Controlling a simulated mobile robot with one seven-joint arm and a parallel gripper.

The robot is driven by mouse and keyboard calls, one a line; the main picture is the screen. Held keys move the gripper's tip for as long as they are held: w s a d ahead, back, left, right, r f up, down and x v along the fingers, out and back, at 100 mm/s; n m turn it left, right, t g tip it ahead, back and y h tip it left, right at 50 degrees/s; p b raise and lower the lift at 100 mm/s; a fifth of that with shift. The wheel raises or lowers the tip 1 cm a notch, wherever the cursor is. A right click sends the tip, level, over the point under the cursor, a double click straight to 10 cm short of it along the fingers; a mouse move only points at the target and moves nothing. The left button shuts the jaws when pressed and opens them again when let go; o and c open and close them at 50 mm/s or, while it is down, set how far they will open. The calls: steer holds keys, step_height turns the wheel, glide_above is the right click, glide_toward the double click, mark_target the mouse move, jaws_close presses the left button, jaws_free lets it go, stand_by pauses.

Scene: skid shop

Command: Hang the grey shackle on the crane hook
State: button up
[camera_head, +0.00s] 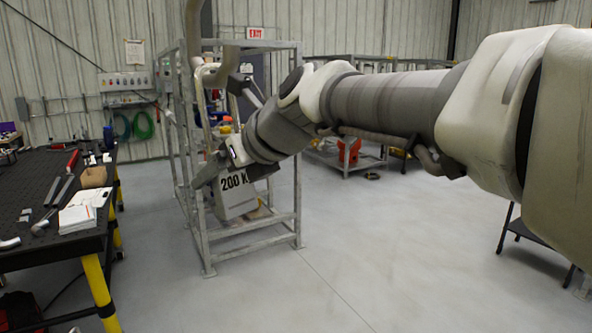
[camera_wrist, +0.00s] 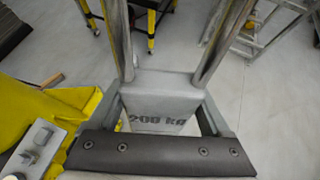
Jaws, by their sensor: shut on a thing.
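The grey shackle (camera_head: 237,201) has a blocky body marked 200 KG and metal legs rising from it. In the wrist view its body (camera_wrist: 160,96) lies between my jaws, with the two round legs running up out of the picture. My gripper (camera_head: 222,172) is shut on the body and holds it, seemingly upright, inside the metal frame. The crane hook (camera_head: 192,25) seems to be the thick curved bar coming down from the top edge above the shackle. The shackle's upper end overlaps it in the head view; I cannot tell whether they touch.
A grey metal frame (camera_head: 298,140) stands around the shackle. A black workbench (camera_head: 40,185) with tools and yellow legs is at the left. A yellow part (camera_wrist: 40,115) lies close at the left in the wrist view. The floor (camera_head: 380,240) at centre right is clear.

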steer(key=o, duration=0.9)
steer(key=v, duration=1.7)
steer(key=s+d+f+n+h, duration=0.3)
steer(key=d+f+n, duration=0.2)
steer(key=f+n, duration=0.3)
steer(key=s+d+f+n+g+h, duration=0.1)
steer(key=s+d+f+n, duration=0.3)
steer(key=f+n, duration=0.5)
steer(key=s+d+f+n+h, duration=0.4)
steer(key=d+f+n, duration=0.4)
steer(key=f, duration=0.3)
steer(key=shift+f+n+g+h, duration=0.3)
steer(key=shift+n, duration=0.2)
